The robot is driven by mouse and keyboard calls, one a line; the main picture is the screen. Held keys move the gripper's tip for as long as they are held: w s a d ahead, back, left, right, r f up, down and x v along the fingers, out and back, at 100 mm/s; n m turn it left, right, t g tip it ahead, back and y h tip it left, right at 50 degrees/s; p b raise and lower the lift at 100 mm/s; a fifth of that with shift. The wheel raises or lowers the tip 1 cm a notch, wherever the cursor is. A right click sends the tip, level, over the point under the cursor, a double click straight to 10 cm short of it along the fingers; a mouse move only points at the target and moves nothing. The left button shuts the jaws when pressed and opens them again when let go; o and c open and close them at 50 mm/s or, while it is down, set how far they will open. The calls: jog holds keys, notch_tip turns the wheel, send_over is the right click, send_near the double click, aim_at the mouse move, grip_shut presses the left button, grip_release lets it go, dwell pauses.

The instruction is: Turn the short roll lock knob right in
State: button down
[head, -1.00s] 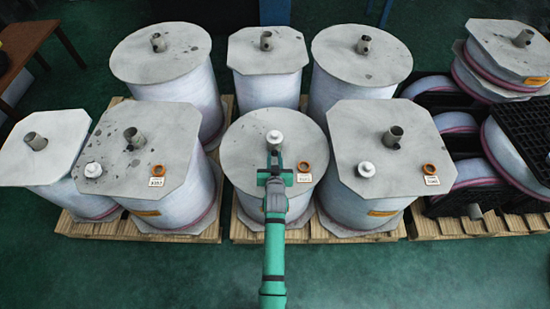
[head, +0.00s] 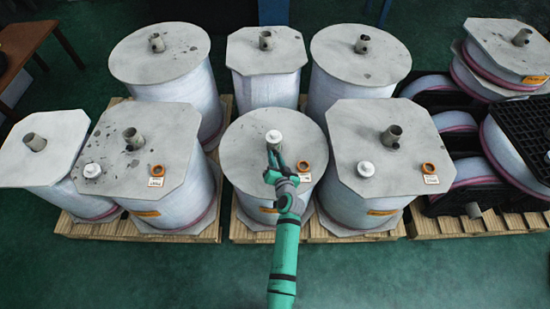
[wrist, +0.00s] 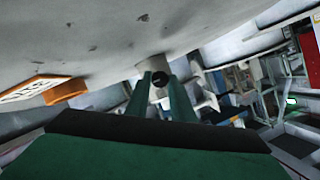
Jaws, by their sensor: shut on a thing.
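The middle front roll (head: 245,182) has a round grey top plate (head: 243,140). A white cap (head: 274,136) sits at its middle, just beyond my fingertips in the head view. My gripper (head: 274,163) reaches in from the front, turned about its own axis. In the head view my fingers hide the knob. How far in it sits cannot be told.
An orange ring (head: 304,167) and a small label lie on the plate, right of my gripper. The neighbouring left front roll (head: 165,197) and right front roll (head: 370,205) stand close on pallets. Open green floor (head: 400,275) lies in front.

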dwell(0.3)
jog(key=c, duration=1.5)
grip_release()
jog(key=shift+c, duration=0.2)
jog(key=shift+s, duration=0.1)
jog(key=v, duration=1)
jog(key=shift+s+r, duration=0.15)
jog(key=shift+s, duration=0.15)
